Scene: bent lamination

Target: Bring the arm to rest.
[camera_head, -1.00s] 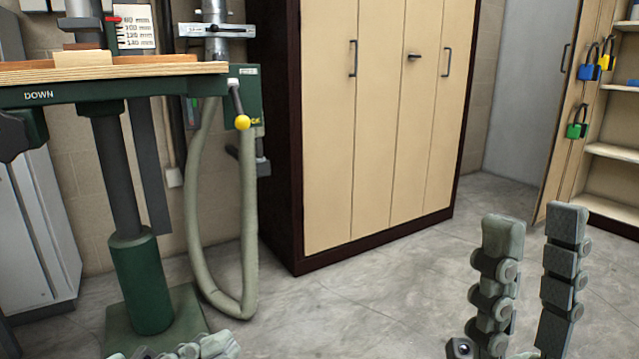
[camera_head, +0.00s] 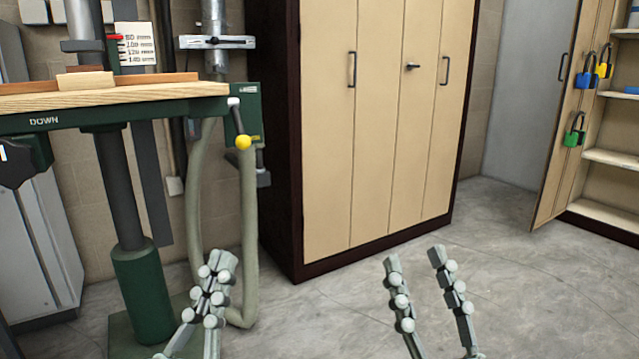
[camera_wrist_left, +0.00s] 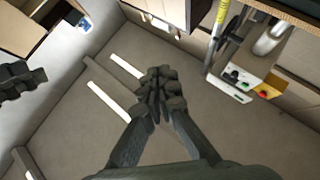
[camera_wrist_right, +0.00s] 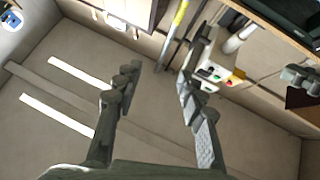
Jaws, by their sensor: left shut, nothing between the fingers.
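My left gripper (camera_head: 224,262) is at the lower left of the head view, in front of the green machine's column and the hanging hose. Its fingers are together with nothing between them, and they also meet in the left wrist view (camera_wrist_left: 160,78). My right gripper (camera_head: 414,257) is at the lower middle, raised over bare floor. Its two fingers stand well apart, and the right wrist view (camera_wrist_right: 160,80) shows an empty gap between them. Neither gripper touches anything that I can see.
A green machine with a wooden table top (camera_head: 120,97) and a yellow-knobbed lever (camera_head: 241,135) stands at the left. A tall beige cabinet (camera_head: 380,130) is behind. An open locker door with padlocks (camera_head: 585,78) is at the right. The concrete floor (camera_head: 540,260) is clear.

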